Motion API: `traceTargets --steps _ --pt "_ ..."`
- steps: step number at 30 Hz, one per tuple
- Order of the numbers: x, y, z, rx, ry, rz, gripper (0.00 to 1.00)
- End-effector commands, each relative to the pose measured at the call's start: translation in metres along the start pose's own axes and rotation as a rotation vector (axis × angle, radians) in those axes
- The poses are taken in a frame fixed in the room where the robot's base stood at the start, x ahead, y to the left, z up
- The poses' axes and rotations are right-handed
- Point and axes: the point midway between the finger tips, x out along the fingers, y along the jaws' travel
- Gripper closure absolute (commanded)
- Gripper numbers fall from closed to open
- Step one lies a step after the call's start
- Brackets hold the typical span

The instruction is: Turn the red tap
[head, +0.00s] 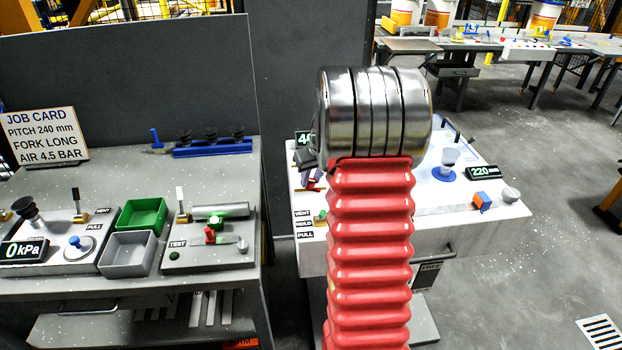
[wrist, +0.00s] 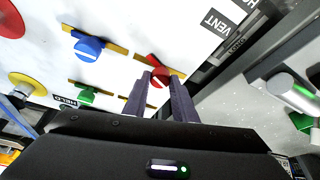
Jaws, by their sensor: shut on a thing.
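The red tap (wrist: 157,77) sits on a yellow pipe on a white panel, near the VENT label (wrist: 215,20), in the wrist view. My gripper (wrist: 160,84) has its two dark fingers on either side of the tap's red handle and is shut on it. The fingers cover part of the handle, so its exact angle is hard to tell. In the head view my red bellows-covered arm hides most of this spot on the white-topped cart (head: 480,225).
A blue tap (wrist: 88,48) and a green tap (wrist: 86,97) stand close by on the same panel. A grey bench (head: 150,283) with trays is at left in the head view.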

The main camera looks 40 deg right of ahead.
Motion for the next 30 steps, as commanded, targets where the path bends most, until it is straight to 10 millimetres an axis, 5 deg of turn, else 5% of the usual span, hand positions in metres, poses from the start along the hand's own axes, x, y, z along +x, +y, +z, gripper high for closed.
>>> traceTargets --steps 30 --pt "0.001 -0.0059 -0.0009 0.548 -0.003 0.227 0.98"
